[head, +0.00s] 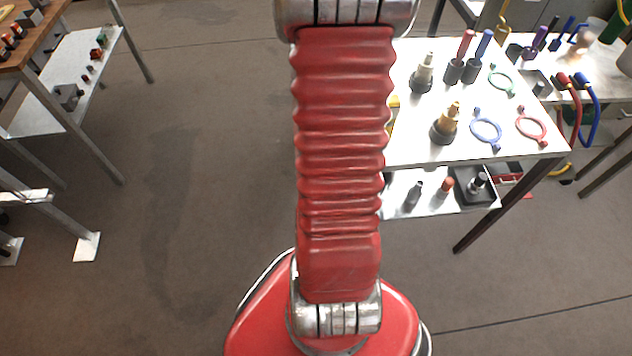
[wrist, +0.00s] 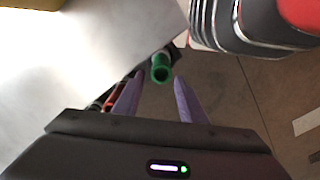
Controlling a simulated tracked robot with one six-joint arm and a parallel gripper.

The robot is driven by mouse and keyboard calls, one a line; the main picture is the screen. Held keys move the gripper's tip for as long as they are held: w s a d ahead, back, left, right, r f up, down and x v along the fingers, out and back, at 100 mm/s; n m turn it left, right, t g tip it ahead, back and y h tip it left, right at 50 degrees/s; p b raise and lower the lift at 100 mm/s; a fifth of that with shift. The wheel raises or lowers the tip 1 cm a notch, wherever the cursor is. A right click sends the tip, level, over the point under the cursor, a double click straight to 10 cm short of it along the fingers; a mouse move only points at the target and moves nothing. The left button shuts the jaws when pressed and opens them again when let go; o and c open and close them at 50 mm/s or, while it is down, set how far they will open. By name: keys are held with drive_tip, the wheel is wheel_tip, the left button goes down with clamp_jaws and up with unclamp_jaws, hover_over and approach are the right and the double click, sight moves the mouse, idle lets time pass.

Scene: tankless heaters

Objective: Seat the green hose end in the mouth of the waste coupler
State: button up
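My gripper (wrist: 160,76) shows in the wrist view with its two purple fingers spread apart and nothing visibly clamped between them. A green tubular end (wrist: 161,67) with a dark round opening lies just past the fingertips, about midway between them; it looks like the green hose end. Whether a finger touches it I cannot tell, and the rest of its hose is hidden. My gripper is outside the head view. I cannot make out the waste coupler for certain in either view.
A white table (head: 420,145) at the right holds fittings, coloured rings and upright handles, with a lower shelf (head: 425,205). Red and blue hoses (head: 590,110) hang at a bench behind it. Another table (head: 45,40) stands at the left. Open floor (head: 200,150) lies between.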

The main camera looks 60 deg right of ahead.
drive_tip(key=shift+f, duration=0.1)
drive_tip(key=shift+a+f, duration=0.15)
drive_tip(key=shift+f, duration=2.4)
drive_tip(key=shift+c, duration=0.2)
clamp_jaws()
